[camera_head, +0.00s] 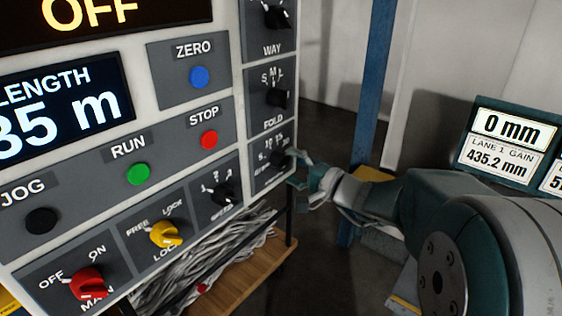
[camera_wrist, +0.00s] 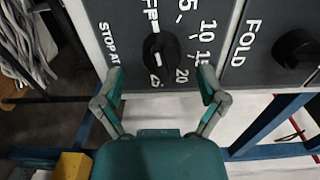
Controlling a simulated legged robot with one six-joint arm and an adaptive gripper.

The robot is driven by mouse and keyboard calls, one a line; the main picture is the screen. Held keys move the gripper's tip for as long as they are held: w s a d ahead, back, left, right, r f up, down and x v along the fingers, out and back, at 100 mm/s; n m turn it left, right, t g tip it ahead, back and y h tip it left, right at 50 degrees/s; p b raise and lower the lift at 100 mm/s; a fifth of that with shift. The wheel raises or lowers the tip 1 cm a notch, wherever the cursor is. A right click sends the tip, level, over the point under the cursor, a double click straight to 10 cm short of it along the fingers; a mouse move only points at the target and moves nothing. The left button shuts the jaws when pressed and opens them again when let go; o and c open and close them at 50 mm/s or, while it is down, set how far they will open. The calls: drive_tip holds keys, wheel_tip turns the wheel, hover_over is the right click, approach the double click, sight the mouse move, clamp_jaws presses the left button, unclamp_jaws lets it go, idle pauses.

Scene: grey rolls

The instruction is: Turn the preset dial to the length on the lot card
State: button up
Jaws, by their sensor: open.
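The preset dial, a black knob (camera_wrist: 161,52) on a grey panel, has STOP AT beside it and OFF, 5, 10, 15 and 20 around it in the wrist view. I cannot tell surely which mark its pointer is at. In the head view the dial (camera_head: 279,158) is at the panel's lower right corner, partly behind my gripper (camera_head: 297,170). My gripper is open, its two fingertips (camera_wrist: 160,78) apart on either side of the dial's near end, with nothing visibly held. I see no lot card that I can make out.
The FOLD knob (camera_head: 277,98) is above the dial; another small knob (camera_head: 224,194) is to its left. The yellow LOCK knob (camera_head: 165,234) and red MAIN knob (camera_head: 87,283) are lower. The length display (camera_head: 60,105) ends in "85 m". A blue post (camera_head: 372,90) stands behind my arm.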

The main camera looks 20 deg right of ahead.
drive_tip(key=shift+x, duration=1.5)
drive_tip(key=c, duration=1.2)
drive_tip(key=shift+o, duration=0.2)
drive_tip(key=shift+m, duration=0.3)
drive_tip(key=m, duration=0.3)
drive_tip(key=shift+s+f, duration=0.1)
drive_tip(key=shift+m, duration=2.1)
